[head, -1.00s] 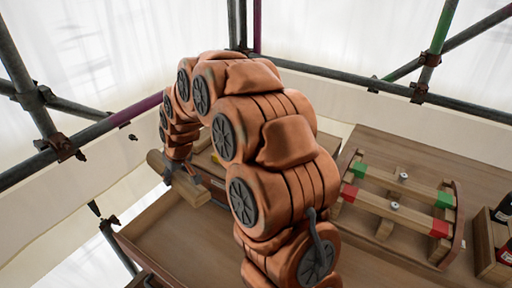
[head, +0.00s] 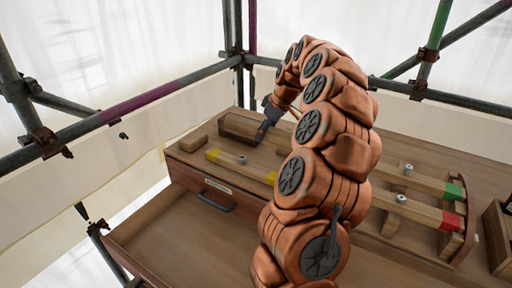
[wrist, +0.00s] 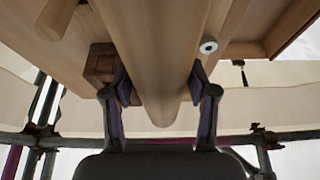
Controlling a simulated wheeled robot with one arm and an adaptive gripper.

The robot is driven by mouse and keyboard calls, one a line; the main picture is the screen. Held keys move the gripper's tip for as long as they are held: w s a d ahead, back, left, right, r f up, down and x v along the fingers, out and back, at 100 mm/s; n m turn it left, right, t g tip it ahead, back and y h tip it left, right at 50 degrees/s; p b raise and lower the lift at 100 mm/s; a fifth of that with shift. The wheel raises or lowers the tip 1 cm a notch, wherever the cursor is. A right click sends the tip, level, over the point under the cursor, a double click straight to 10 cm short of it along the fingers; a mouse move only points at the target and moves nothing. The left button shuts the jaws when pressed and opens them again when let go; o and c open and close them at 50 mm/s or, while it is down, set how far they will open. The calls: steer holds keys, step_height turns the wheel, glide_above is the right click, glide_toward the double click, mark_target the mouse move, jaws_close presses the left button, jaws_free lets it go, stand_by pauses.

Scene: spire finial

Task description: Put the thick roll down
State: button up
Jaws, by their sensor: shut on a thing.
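The thick roll (wrist: 158,60) is a plain, light-brown wooden cylinder. In the wrist view it lies between the two fingers of my gripper (wrist: 162,112), which is shut on it. The roll looks roughly level and close to the bench top. I cannot tell whether it touches the surface. My arm hides part of the bench to the right of the gripper.
Bars with red and green ends (head: 425,210) are on the right. An open drawer (head: 180,235) juts out at the front left. Scaffold poles (head: 130,108) stand behind.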

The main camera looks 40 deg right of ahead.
mark_target(281, 130)
steer(key=shift+s+d+f, duration=0.15)
steer(key=shift+s+d, duration=0.05)
steer(key=shift+d, duration=0.05)
steer(key=shift+f, duration=0.25)
steer(key=shift+f+p, duration=0.65)
steer(key=shift+f, duration=3.95)
steer(key=shift+f, duration=0.2)
steer(key=o, duration=1.6)
steer(key=shift+c, duration=0.2)
steer(key=shift+r, duration=0.1)
steer(key=shift+r, duration=0.2)
steer(key=b+v, duration=0.1)
steer(key=v, duration=1)
steer(key=shift+s+r, duration=0.15)
steer(key=shift+r, duration=0.25)
